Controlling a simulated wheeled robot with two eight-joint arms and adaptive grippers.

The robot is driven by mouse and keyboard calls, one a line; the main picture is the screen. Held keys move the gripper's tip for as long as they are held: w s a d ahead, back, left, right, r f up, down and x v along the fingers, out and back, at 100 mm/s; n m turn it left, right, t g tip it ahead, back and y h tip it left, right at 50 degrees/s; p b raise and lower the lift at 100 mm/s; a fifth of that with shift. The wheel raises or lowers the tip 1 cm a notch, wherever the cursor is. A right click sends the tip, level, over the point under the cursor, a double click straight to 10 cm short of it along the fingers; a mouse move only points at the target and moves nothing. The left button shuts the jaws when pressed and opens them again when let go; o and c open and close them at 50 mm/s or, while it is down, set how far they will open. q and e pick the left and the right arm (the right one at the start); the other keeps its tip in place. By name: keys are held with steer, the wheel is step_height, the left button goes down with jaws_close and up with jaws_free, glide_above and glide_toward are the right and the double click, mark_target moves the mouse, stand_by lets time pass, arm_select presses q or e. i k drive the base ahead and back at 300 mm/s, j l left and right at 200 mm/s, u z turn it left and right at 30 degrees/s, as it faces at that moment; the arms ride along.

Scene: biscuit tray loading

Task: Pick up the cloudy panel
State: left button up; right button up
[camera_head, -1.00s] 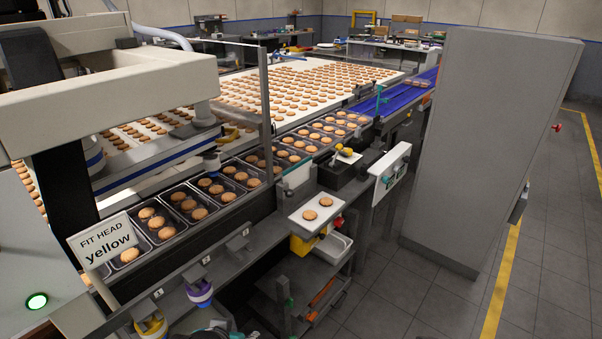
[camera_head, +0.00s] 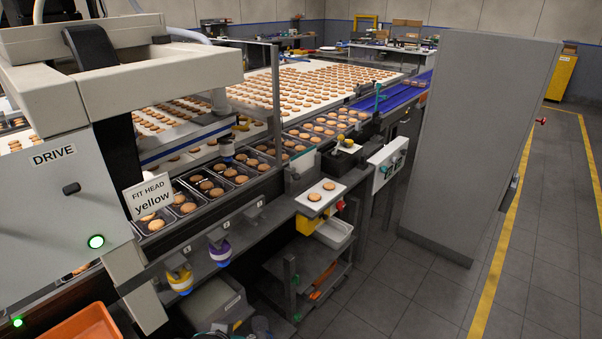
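I cannot pick out a panel that is clearly cloudy in the head view. A dark upright frame (camera_head: 276,95) stands beside the biscuit line, and I cannot tell whether it holds a see-through sheet. A white sign (camera_head: 148,196) reading "FIT HEAD yellow" is at the left, above dark trays of biscuits. Neither of my grippers shows clearly in the view.
A machine cabinet (camera_head: 60,205) marked "DRIVE" fills the left, with an orange bin (camera_head: 80,328) below. Yellow (camera_head: 179,280) and purple (camera_head: 220,254) heads hang along the bench edge. A tall grey cabinet (camera_head: 480,140) stands right. Floor is clear right of centre.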

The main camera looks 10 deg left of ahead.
mark_target(302, 161)
steer(key=k+u, duration=0.1)
steer(key=u, duration=1.2)
steer(key=i+l, duration=0.15)
steer(key=l, duration=0.25)
steer(key=i+l, duration=0.15)
steer(key=l, duration=0.2)
steer(key=i+l, duration=0.15)
steer(key=l, duration=0.25)
steer(key=i+l, duration=0.1)
steer(key=l, duration=0.25)
steer(key=i+l, duration=0.15)
steer(key=l, duration=0.25)
steer(key=i+l+u, duration=0.1)
steer(key=l, duration=0.25)
steer(key=i+l, duration=0.2)
steer(key=l, duration=0.2)
